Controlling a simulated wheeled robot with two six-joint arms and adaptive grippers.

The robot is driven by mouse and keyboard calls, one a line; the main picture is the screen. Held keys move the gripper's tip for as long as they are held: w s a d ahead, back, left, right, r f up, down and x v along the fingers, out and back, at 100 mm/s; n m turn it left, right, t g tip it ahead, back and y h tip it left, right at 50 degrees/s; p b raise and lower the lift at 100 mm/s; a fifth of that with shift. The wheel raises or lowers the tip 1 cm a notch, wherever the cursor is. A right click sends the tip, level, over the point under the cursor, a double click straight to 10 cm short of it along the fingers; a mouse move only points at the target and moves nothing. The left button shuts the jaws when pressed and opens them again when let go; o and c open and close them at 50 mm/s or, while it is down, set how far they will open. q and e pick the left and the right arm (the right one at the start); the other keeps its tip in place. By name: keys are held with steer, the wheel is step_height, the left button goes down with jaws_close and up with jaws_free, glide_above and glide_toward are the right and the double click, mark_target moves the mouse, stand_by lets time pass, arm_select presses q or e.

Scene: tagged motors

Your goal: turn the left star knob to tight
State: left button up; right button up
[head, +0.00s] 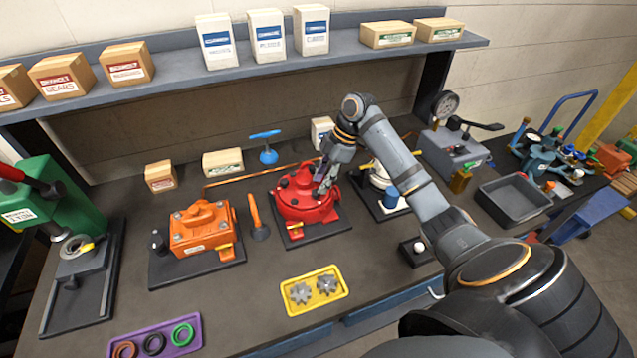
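A round red housing (300,208) with a domed lid stands on a dark base plate at the middle of the bench. Small knob-like parts (284,182) show on its lid, but they are too small to tell which is the left star knob. My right gripper (323,188) points down at the right side of the red lid, touching or very close to it. Its fingers cover that part of the lid, and I cannot tell whether they are shut on a knob there. My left gripper is not in view.
An orange motor (200,230) stands left of the red housing, with an orange-handled tool (258,218) between them. A white housing (378,176) is partly behind my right arm. A yellow tray with gears (290,307) lies in front. A shelf (180,66) with boxes hangs above.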

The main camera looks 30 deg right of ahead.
mark_target(316, 195)
steer(key=shift+a+f, duration=0.25)
steer(key=shift+f, duration=0.4)
steer(key=shift+w+a+f, duration=0.1)
steer(key=shift+w+f, duration=0.05)
steer(key=shift+f, duration=0.55)
